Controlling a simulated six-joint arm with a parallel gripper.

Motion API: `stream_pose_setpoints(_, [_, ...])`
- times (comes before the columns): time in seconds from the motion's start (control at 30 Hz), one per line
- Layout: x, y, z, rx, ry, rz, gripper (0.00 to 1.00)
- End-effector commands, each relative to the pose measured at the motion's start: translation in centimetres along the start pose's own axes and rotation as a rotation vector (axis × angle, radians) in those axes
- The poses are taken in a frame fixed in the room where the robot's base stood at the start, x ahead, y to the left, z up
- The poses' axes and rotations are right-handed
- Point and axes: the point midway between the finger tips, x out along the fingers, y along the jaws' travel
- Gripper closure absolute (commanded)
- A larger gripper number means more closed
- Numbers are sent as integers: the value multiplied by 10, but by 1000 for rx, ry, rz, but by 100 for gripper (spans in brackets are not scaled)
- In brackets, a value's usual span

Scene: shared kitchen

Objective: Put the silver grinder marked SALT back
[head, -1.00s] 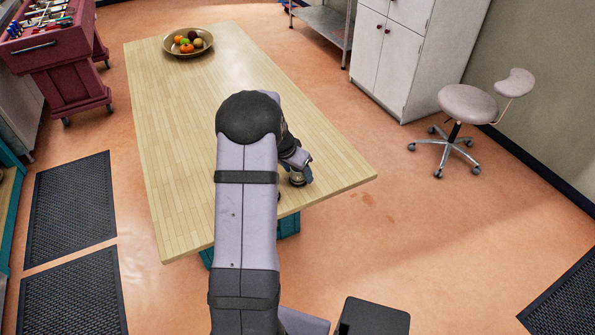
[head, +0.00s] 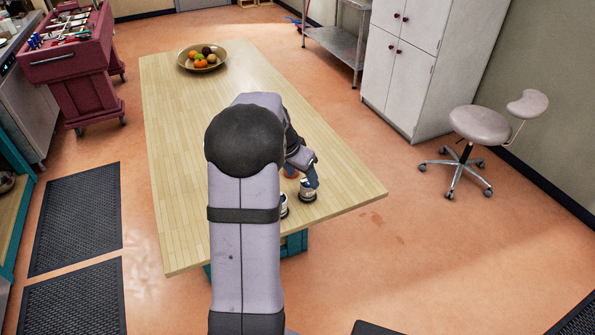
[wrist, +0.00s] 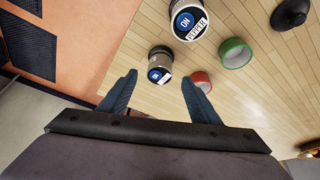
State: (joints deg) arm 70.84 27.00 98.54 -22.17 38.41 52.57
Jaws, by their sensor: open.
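Two silver grinders with dark bands and blue caps stand on the wooden table. In the wrist view the upper grinder (wrist: 188,20) has a side label that seems to read PEPPER. The smaller-looking grinder (wrist: 160,65) has a label too small to read; it may be the SALT one. My gripper (wrist: 160,77) is open and empty, with this second grinder ahead, between the lines of its fingers. In the head view my gripper (head: 311,174) is low beside the right-hand grinder (head: 307,191). The left-hand grinder (head: 284,207) is partly hidden by my arm.
A green one (wrist: 236,52) and a black object (wrist: 290,12) are farther right. A fruit bowl (head: 203,67) stands at the table's far end.

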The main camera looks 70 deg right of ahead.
Motion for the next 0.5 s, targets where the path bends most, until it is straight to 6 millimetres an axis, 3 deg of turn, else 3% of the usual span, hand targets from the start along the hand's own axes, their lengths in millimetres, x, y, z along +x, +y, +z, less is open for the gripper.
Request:
stream_pose_setpoints(0.2, [-31,-1,0,0,3,-2,43])
stream_pose_setpoints(0.5, [-46,0,0,-1,0,0,43])
